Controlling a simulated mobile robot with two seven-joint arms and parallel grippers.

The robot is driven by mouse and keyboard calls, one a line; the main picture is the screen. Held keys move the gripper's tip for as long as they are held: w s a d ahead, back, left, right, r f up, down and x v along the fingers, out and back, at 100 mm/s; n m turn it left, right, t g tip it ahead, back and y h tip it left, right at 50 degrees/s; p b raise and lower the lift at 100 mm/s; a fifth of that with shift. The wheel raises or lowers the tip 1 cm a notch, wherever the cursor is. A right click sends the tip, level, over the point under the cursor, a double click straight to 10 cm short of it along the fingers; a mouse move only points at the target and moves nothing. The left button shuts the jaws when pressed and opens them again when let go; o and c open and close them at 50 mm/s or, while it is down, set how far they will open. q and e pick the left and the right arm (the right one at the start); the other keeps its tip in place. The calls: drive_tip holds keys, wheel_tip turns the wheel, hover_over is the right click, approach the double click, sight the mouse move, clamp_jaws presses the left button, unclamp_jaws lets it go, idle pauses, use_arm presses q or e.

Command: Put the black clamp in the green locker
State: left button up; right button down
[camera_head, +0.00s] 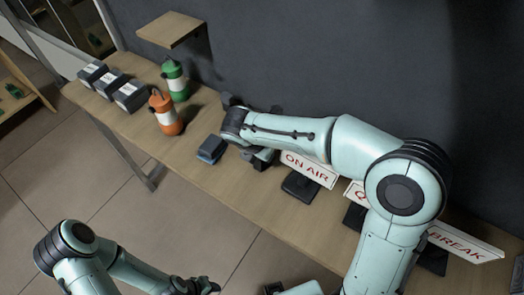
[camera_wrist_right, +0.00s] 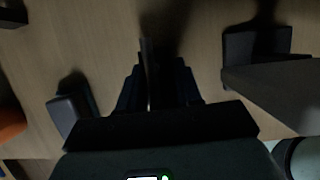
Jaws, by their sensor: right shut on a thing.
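My right gripper (camera_head: 262,160) reaches down to the wooden table beside the ON AIR sign, with its arm partly covering it in the head view. In the right wrist view the right gripper (camera_wrist_right: 160,95) is shut on a dark, narrow thing (camera_wrist_right: 148,75), which looks like the black clamp; its full shape is hard to make out in the shade. My left gripper (camera_head: 205,287) is at the bottom of the head view, away from the table; its jaws are too small to read. I see no green locker in either view.
A blue-grey block (camera_head: 211,149) lies left of my right gripper. Farther left stand an orange lantern (camera_head: 165,113), a green lantern (camera_head: 175,80) and dark boxes (camera_head: 130,96). The ON AIR sign (camera_head: 309,168) is close on the right. A wooden shelf (camera_head: 170,29) juts from the wall.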

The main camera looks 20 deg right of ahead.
drive_tip(key=shift+f, duration=0.1)
drive_tip(key=c, duration=0.8)
unclamp_jaws()
drive_tip(key=shift+o, duration=0.2)
